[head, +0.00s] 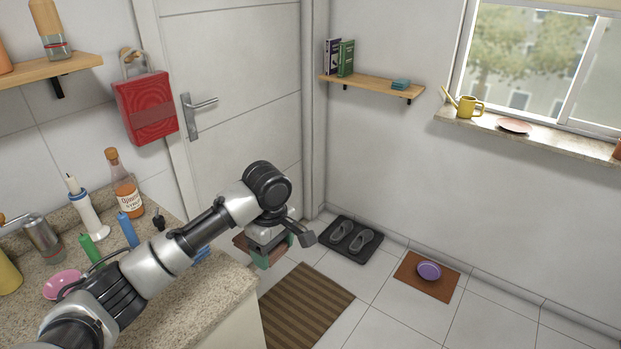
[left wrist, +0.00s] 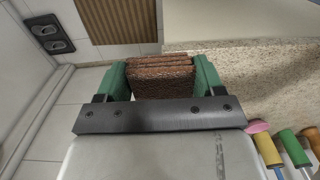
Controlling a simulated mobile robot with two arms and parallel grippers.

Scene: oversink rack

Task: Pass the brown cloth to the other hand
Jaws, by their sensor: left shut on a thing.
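The brown cloth (left wrist: 162,78) shows in the left wrist view as a folded, layered, rough-textured block between the two green fingers. My left gripper (left wrist: 160,80) is shut on it from both sides. In the head view my left gripper (head: 274,256) hangs in the air past the counter's right end, in front of the door. The wrist and fingers hide most of the cloth there. My right gripper is in neither view.
The granite counter (head: 212,290) at the left holds a syrup bottle (head: 124,186), a pink bowl (head: 62,284) and several other items. A striped mat (head: 305,305), a black tray with slippers (head: 352,240) and a brown mat with a purple bowl (head: 429,271) lie on the floor.

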